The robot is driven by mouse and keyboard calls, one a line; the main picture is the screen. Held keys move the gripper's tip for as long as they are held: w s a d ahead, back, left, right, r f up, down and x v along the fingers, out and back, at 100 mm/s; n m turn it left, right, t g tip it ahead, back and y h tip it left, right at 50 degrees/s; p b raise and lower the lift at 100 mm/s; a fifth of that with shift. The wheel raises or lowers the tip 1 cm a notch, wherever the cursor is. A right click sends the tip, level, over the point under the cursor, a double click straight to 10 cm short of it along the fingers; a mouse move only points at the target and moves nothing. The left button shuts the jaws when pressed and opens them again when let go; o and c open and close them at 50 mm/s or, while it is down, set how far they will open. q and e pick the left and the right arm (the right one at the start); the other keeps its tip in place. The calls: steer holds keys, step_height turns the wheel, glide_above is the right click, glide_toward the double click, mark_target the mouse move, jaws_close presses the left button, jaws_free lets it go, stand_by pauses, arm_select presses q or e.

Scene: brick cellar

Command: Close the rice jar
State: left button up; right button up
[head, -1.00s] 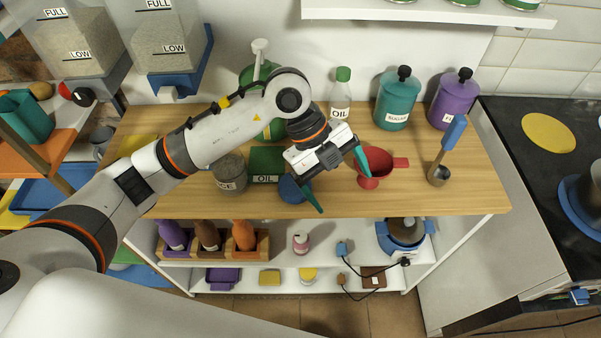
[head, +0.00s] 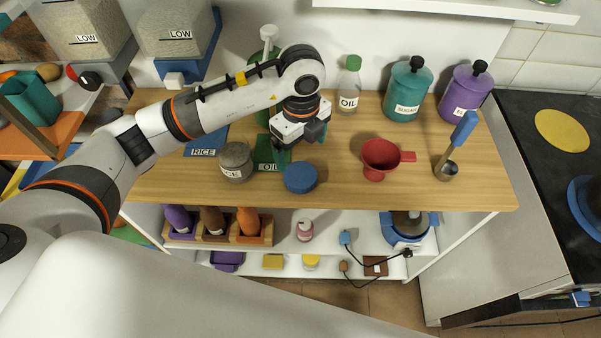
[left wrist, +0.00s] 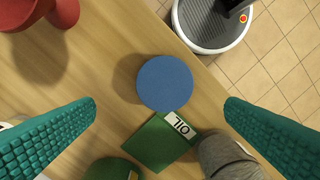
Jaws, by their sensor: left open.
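The rice jar (head: 236,166), grey with a partly visible label, stands at the front left of the wooden counter, with no lid seen on it. It shows partly in the left wrist view (left wrist: 230,158). A round blue lid (head: 300,178) lies on the counter to its right; it is also in the left wrist view (left wrist: 165,83). My left gripper (left wrist: 160,103) is open and empty, with the lid below and between its teal fingers. In the head view its fingers are mostly hidden under the wrist. My right gripper is not in view.
A green OIL mat (head: 268,151) lies between jar and lid, and a blue RICE mat (head: 207,142) behind the jar.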

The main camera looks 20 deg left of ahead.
mark_target(301, 174)
arm_select(q)
steer(key=shift+f, duration=1.5)
steer(key=shift+p, duration=0.3)
steer(key=shift+s+f, duration=0.15)
steer(key=shift+f, duration=0.2)
steer(key=f, duration=0.1)
steer(key=f+p, duration=0.1)
steer(key=f, duration=0.1)
steer(key=shift+s+f+p, duration=0.25)
steer(key=shift+f+p, duration=0.05)
steer(key=shift+p, duration=0.1)
steer(key=shift+f, duration=0.45)
steer(key=shift+d, duration=0.1)
steer(key=c, duration=1.1)
steer(key=shift+c, duration=0.2)
